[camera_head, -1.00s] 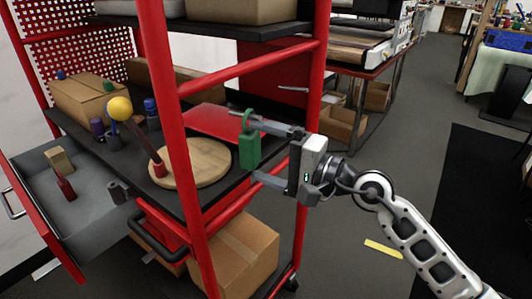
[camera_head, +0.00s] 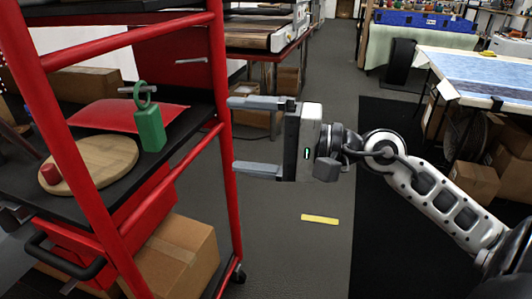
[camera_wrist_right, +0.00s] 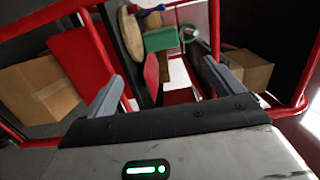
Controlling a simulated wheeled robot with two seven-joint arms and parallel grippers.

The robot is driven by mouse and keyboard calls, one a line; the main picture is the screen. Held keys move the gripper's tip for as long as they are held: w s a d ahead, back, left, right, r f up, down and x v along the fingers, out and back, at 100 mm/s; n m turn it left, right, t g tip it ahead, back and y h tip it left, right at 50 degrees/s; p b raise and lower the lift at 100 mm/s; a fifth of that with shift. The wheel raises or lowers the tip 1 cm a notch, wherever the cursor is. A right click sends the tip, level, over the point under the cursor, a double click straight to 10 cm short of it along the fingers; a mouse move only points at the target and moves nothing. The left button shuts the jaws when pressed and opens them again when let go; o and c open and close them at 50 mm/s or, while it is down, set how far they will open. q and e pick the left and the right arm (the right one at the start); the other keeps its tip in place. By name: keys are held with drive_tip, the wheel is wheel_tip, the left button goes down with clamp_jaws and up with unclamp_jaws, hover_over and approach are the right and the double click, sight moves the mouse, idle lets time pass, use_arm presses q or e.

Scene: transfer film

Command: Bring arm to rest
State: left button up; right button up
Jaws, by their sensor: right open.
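My right gripper (camera_head: 258,136) is open and empty, outside the red shelf frame, just right of its post in the head view. A green block with a ring handle (camera_head: 150,130) hangs or stands by a short grey peg at the shelf's right side, left of the gripper and apart from it. In the right wrist view, the green block (camera_wrist_right: 160,39) shows beyond the open fingers (camera_wrist_right: 165,88). My left gripper is not in view.
The red shelf frame (camera_head: 228,150) stands left of my arm. A round wooden board (camera_head: 95,163) lies on its black shelf, and a cardboard box (camera_head: 180,262) is below. Grey floor with a yellow strip (camera_head: 320,219) is clear. A table (camera_head: 470,75) stands at the back right.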

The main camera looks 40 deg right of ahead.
use_arm(q)
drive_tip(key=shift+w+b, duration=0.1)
drive_tip(key=shift+b, duration=0.3)
use_arm(e)
drive_tip(key=v, duration=0.2)
drive_tip(key=shift+s+d, duration=0.25)
drive_tip(key=shift+s, duration=0.05)
